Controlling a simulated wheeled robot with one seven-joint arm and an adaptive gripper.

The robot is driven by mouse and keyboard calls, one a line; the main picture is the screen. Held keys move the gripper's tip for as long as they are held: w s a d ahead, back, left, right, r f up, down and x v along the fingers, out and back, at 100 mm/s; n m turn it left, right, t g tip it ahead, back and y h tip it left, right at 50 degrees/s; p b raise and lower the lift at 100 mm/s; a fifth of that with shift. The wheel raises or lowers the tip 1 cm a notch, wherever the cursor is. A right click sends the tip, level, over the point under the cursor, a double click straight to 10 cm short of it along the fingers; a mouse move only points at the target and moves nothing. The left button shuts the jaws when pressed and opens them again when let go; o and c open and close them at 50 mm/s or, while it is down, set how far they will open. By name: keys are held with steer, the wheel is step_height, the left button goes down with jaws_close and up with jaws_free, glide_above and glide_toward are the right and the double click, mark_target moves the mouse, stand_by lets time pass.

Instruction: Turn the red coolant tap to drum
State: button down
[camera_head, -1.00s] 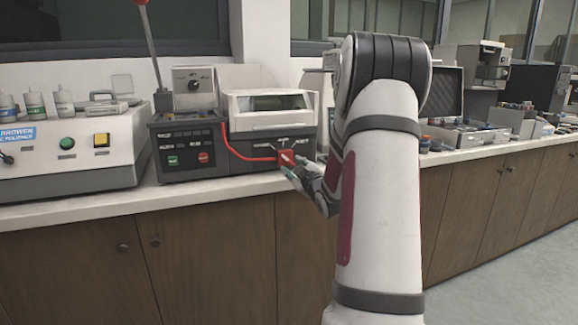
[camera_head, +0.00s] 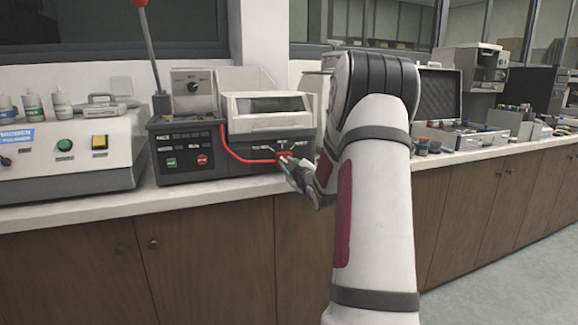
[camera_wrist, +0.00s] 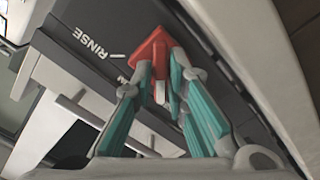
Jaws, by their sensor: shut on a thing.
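The label RINSE (camera_wrist: 91,42) with a white tick shows left of the tap in the wrist view. Another label beside it is mostly hidden by a finger, and I cannot read it.
A white polisher (camera_head: 60,150) with bottles on top stands at the left. Open cases and small parts (camera_head: 460,135) lie on the counter at the right. The counter edge (camera_head: 210,194) runs below the press.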

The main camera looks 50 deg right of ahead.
steer(key=shift+m, duration=0.4)
steer(key=m, duration=0.3)
steer(key=shift+m+p, duration=0.3)
steer(key=shift+m, duration=0.1)
steer(key=shift+m+p, duration=0.55)
steer(key=shift+m, duration=1.55)
steer(key=shift+a, duration=0.1)
steer(key=c, duration=1.6)
jaws_free()
steer(key=shift+o, duration=0.2)
